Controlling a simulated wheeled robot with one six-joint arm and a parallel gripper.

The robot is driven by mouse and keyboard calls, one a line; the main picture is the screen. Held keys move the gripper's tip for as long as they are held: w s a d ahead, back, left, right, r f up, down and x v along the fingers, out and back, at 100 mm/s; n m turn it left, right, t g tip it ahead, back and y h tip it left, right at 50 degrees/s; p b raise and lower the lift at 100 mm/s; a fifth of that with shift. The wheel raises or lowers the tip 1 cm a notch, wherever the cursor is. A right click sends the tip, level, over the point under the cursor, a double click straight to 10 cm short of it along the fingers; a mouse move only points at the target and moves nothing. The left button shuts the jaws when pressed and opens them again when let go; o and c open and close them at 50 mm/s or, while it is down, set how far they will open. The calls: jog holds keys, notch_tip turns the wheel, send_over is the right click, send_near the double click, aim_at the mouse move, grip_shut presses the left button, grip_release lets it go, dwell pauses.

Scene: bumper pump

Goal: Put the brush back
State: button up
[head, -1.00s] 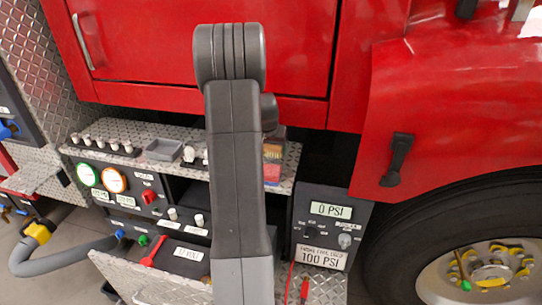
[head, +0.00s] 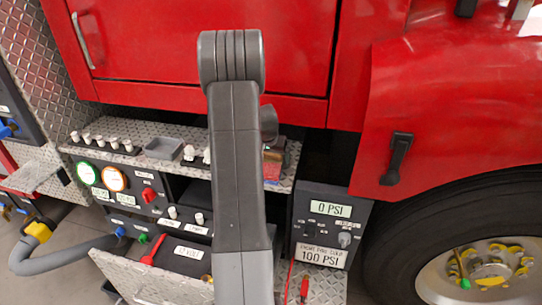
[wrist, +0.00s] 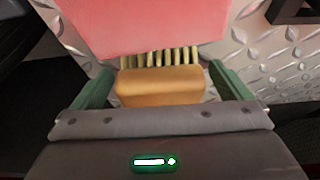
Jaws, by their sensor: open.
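The brush (wrist: 160,86) has a tan wooden block and pale bristles that point away from my gripper in the wrist view. My gripper (wrist: 160,78) is open, with one green finger on each side of the block and a visible gap at each side. In the head view, a small part of the brush (head: 272,156) shows on the diamond-plate shelf (head: 292,158), just right of my arm. My arm hides my fingers there. A red block (wrist: 145,25) lies right beyond the bristles.
A grey tray (head: 164,148) and several white knobs stand on the shelf's left part. Below are a gauge panel (head: 112,180) and a pressure display box (head: 328,225). A red body panel (head: 200,50) rises behind the shelf, and a wheel (head: 490,275) is at right.

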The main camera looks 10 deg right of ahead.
jog(key=v, duration=1.2)
jog(key=shift+b, duration=0.45)
jog(key=shift+r, duration=0.15)
dwell(0.6)
